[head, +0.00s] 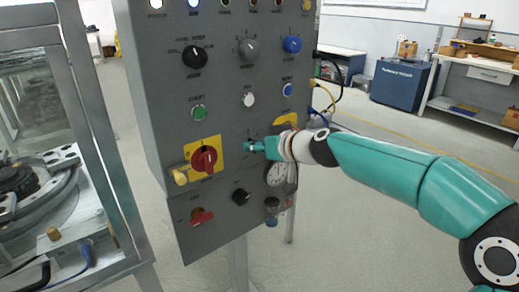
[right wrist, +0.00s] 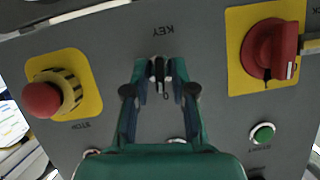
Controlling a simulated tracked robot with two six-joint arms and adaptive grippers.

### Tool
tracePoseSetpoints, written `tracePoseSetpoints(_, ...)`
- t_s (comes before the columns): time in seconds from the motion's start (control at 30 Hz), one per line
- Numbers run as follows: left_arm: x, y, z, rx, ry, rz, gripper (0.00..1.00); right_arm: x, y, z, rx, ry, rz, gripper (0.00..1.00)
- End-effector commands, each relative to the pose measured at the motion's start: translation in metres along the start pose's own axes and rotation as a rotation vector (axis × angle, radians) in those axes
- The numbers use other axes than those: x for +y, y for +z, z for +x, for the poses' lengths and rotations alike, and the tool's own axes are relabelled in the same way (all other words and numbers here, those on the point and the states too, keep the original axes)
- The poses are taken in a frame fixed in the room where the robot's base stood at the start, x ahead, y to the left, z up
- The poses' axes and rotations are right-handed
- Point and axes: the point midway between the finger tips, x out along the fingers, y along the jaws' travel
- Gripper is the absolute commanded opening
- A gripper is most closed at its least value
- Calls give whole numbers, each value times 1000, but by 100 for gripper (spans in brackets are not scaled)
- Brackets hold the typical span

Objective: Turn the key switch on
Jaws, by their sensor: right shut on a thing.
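The key switch (right wrist: 160,72) sits on the grey control panel below an upside-down KEY label in the right wrist view. My right gripper (right wrist: 160,68) is at the key switch, with its two fingertips shut on the small key handle. In the head view my right gripper (head: 257,147) reaches the panel from the right, beside the red rotary handle. The fingers cover most of the switch, and its exact angle is hard to read. My left gripper is not in view.
The panel (head: 225,112) carries a red rotary handle on a yellow plate (head: 204,159), a green button (head: 198,113) and several knobs. A red stop button (right wrist: 43,99) is close to my right gripper. A metal-framed machine (head: 95,150) stands at left.

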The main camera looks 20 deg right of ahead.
Motion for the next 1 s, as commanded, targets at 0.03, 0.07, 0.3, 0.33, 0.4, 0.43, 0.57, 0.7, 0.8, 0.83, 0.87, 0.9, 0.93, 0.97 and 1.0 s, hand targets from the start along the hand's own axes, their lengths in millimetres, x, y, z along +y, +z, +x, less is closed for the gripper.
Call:
tracePoseSetpoints(0.03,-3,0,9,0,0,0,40,6,0,0,12,-1,33,0)
tracePoseSetpoints(0.07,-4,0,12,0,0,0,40,6,1,1,12,-11,55,0)
tracePoseSetpoints(0.3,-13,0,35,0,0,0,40,8,1,1,15,-95,257,0)
tracePoseSetpoints(0.33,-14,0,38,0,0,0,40,8,1,1,15,-107,283,0)
tracePoseSetpoints(0.4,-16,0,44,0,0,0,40,9,1,1,15,-133,345,0)
tracePoseSetpoints(0.43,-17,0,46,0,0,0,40,9,1,1,15,-143,370,0)
tracePoseSetpoints(0.57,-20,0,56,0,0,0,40,10,1,1,16,-190,484,0)
tracePoseSetpoints(0.7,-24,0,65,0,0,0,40,10,1,1,16,-237,596,0)
tracePoseSetpoints(0.8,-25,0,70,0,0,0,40,10,1,1,16,-267,664,0)
tracePoseSetpoints(0.83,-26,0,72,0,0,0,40,11,1,1,16,-274,683,0)
tracePoseSetpoints(0.87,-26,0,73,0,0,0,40,11,1,1,16,-281,700,0)
tracePoseSetpoints(0.9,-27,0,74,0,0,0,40,11,0,1,16,-291,723,0)
tracePoseSetpoints(0.93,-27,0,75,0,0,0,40,11,0,1,15,-298,738,0)
tracePoseSetpoints(0.97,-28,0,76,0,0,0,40,11,0,1,16,-303,751,0)
tracePoseSetpoints(1.0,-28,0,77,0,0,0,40,11,0,1,16,-310,767,0)
